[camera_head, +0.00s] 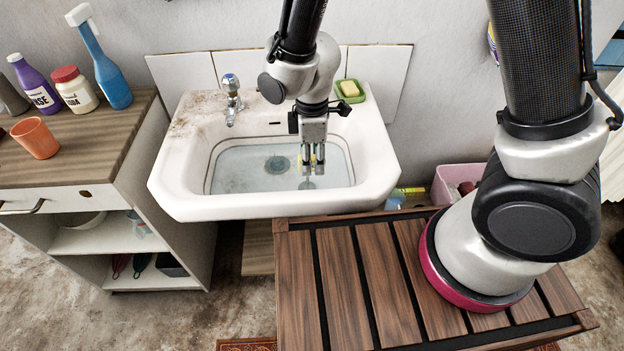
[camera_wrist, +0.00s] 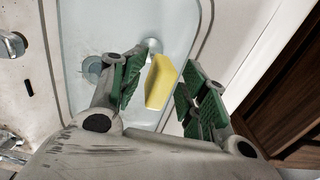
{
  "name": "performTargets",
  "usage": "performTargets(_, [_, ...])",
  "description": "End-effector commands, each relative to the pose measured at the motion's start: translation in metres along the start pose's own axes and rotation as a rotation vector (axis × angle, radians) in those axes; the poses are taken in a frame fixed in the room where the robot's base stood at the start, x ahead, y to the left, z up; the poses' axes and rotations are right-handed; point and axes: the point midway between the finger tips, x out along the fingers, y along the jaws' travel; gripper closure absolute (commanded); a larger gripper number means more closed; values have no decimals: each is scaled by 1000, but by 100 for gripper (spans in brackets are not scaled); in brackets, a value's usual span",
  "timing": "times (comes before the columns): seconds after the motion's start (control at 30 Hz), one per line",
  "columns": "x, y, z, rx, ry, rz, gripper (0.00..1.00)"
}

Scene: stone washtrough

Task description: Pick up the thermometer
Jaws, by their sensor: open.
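A yellow, block-shaped thing, which seems to be the thermometer (camera_wrist: 160,82), shows between my fingers in the wrist view. A pale round piece (camera_wrist: 152,44) lies just beyond its far end; I cannot tell whether the two are joined. My gripper (camera_head: 312,170) points down into the basin of the white sink (camera_head: 180,188), to the right of the drain (camera_head: 278,165). In the wrist view my gripper (camera_wrist: 164,62) is open, with green pads on both sides of the yellow thing and visible gaps. In the head view my fingers mostly hide it.
The basin rim surrounds my gripper. A tap (camera_head: 231,95) stands at the back left, and a green soap dish (camera_head: 349,92) with yellow soap sits on the back right. A cabinet (camera_head: 75,150) with bottles and an orange cup (camera_head: 35,138) stands left. A slatted wooden surface (camera_head: 350,285) is in front.

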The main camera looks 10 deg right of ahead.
Motion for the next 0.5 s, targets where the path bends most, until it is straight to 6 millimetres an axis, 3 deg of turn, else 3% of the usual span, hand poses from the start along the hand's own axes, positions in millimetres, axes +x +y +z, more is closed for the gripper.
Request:
performTargets(0.17, [0,0,0,0,1,1,57])
performTargets(0.4, [0,0,0,0,1,1,100])
performTargets(0.5, [0,0,0,0,1,1,100])
